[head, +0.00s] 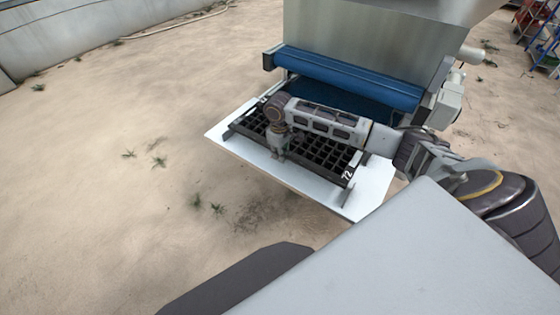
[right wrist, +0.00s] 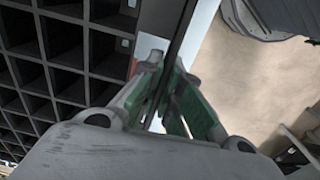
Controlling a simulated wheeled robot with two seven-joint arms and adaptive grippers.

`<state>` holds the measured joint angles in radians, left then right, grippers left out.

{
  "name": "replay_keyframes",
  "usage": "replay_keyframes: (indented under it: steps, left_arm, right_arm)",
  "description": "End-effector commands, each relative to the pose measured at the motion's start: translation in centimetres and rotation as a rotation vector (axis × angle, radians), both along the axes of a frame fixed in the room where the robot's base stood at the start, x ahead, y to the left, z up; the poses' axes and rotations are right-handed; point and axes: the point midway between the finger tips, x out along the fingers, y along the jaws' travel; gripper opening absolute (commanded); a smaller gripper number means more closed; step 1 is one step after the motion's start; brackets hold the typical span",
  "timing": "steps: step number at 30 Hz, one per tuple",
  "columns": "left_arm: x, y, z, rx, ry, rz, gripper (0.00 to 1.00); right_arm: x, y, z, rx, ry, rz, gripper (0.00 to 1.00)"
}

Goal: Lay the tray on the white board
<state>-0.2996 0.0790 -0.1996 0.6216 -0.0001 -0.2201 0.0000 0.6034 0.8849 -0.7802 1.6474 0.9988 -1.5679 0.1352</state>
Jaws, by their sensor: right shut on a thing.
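The black cell tray (head: 330,152), marked 72, is over the white board (head: 362,203) in front of the machine. It looks level and roughly lined up with the board; I cannot tell whether its underside touches the board everywhere. My right gripper (head: 279,152) reaches down from above and is shut on the tray's near rim. In the right wrist view, the green-padded fingers of my right gripper (right wrist: 165,90) close on the thin dark rim, with cells of the tray (right wrist: 70,62) to the left. My left gripper is in neither view.
The machine has a blue roller (head: 345,80) and a large metal hopper (head: 365,30) just behind the tray. Sandy ground (head: 120,200) lies open to the left. A blue ladder-like frame (head: 545,45) stands at the far right.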

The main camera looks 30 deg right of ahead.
Motion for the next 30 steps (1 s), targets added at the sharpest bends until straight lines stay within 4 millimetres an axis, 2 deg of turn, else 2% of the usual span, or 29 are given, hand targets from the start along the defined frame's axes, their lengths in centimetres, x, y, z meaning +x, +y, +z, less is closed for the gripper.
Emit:
replay_keyframes:
  steps: [13,26,27,30]
  left_arm:
    - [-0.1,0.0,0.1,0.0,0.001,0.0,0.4]
    - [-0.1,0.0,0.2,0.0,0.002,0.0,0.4]
    - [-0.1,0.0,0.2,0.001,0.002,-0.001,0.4]
    - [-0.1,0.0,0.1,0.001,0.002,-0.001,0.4]
  right_arm:
    - [0.0,0.0,-3.5,0.0,0.0,0.001,0.0]
    - [0.0,0.0,-3.9,0.0,0.0,0.0,0.0]
    - [0.0,0.0,-3.9,0.0,0.001,0.0,0.07]
    - [0.0,0.0,-3.9,0.0,0.0,0.001,0.2]
